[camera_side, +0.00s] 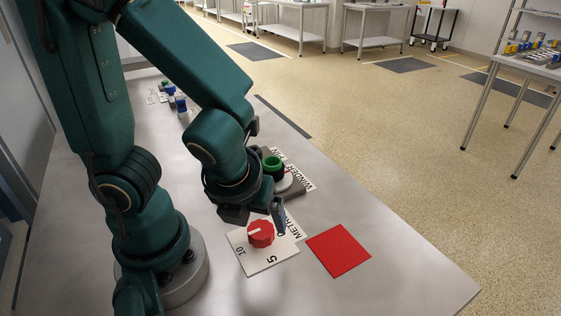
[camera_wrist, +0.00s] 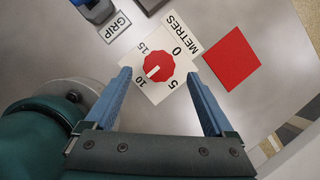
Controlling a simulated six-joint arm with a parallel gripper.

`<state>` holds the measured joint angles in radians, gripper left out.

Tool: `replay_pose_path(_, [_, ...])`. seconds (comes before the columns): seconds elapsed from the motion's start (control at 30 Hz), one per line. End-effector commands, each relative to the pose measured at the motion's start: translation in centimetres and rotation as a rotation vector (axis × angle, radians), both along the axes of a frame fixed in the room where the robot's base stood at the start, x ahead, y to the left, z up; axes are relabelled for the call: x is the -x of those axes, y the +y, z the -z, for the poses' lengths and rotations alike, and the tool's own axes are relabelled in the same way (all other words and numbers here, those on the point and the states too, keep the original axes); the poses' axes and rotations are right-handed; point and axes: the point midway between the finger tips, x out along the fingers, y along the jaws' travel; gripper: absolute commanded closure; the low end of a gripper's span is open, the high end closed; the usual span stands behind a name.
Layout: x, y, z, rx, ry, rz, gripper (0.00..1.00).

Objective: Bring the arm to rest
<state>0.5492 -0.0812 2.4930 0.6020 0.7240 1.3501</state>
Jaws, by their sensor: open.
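My gripper (camera_wrist: 155,95) is open and empty, with its two blue fingers apart. It hangs over the work table close to a red dial knob (camera_wrist: 158,67). The knob sits on a white plate (camera_wrist: 183,80) labelled METRES, with the marks 0, 5, 10 and 15 around it. The knob's white pointer line is toward the 10 side. In the side view the knob (camera_side: 261,234) is just below and in front of my gripper (camera_side: 262,215). I cannot tell the exact height of the fingers above the plate.
A flat red square (camera_side: 339,249) lies beside the dial plate. Behind my gripper is a green-topped control (camera_side: 273,166) on a grey base, beside a label. Blue items (camera_side: 179,102) stand farther back on the table (camera_side: 390,285). The table's front right is clear.

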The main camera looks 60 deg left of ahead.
Motion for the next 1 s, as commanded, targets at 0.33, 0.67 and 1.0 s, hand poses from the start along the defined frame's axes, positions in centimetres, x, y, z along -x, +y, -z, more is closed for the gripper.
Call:
replay_pose_path(0.33, [0.4, -0.3, -1.0, 0.002, 0.005, 0.001, 0.12])
replay_pose_path(0.67, [-0.4, 0.6, -2.0, 0.039, -0.05, -0.089, 0.12])
replay_pose_path(1.0, [-0.8, 2.2, -7.5, 0.588, -0.405, -1.204, 0.12])
